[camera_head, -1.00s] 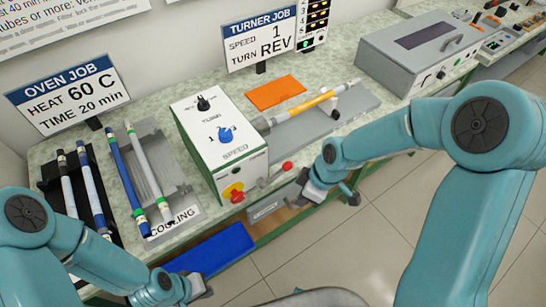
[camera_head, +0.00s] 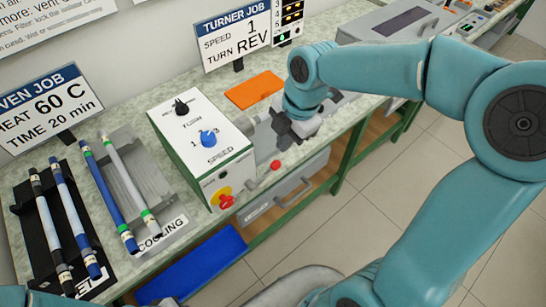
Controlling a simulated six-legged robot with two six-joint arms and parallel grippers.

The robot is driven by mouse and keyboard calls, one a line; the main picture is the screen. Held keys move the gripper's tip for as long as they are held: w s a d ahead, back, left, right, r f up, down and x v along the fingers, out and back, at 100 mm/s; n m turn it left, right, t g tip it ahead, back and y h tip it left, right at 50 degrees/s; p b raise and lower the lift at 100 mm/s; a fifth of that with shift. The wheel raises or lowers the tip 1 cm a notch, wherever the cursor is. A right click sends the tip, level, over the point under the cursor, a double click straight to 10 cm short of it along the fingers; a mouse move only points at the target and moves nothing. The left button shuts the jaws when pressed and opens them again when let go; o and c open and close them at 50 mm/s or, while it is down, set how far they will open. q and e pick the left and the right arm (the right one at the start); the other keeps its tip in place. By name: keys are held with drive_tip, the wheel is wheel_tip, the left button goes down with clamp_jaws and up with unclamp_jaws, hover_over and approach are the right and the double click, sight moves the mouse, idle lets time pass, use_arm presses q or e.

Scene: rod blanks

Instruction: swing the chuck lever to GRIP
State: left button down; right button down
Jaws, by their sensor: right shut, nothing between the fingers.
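The turner (camera_head: 208,150) is a white and green box with a blue speed knob and a black switch. A lever with a red ball knob (camera_head: 275,165) sticks out low at its right side, beside the grey chuck end. I cannot read any GRIP marking. My right gripper (camera_head: 281,130) is shut and empty, just above and behind the red ball, close to the chuck. I cannot tell whether it touches anything there. My left gripper is out of view.
A red and yellow stop button (camera_head: 224,197) sits on the turner's front. An orange plate (camera_head: 254,90) lies behind the chuck. Blue and grey rods lie on the cooling rack (camera_head: 160,170) and a black rack at left.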

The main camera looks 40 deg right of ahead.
approach(275, 168)
drive_tip(key=s+a+f, duration=0.2)
drive_tip(key=w+f, duration=0.1)
drive_tip(key=f, duration=0.1)
drive_tip(key=w+d+f, duration=0.1)
drive_tip(key=shift+w+f+p, duration=0.35)
drive_tip(key=shift+w+p, duration=0.05)
drive_tip(key=shift+d, duration=0.1)
